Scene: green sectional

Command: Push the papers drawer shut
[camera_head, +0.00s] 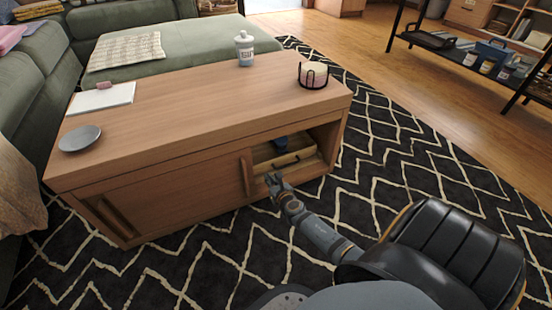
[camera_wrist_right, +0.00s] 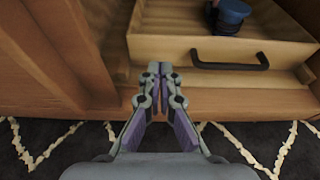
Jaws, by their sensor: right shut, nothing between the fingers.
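The papers drawer (camera_head: 292,160) is a light wooden drawer inside the open right part of the low wooden table. In the right wrist view the drawer front (camera_wrist_right: 170,50) has a black bar handle (camera_wrist_right: 230,62), and a blue-topped dark object (camera_wrist_right: 230,14) sits in it. My right gripper (camera_head: 273,180) is shut and empty, in front of the drawer's left part. In the right wrist view its fingertips (camera_wrist_right: 160,68) point at the drawer front, left of the handle; whether they touch cannot be told. My left gripper is not in view.
The table (camera_head: 190,100) carries a grey dish (camera_head: 80,138), a notepad (camera_head: 103,98), a white bottle (camera_head: 244,48) and a candle in a black holder (camera_head: 313,74). A sliding door panel (camera_head: 180,188) borders the opening's left. A black chair (camera_head: 455,250) stands at right.

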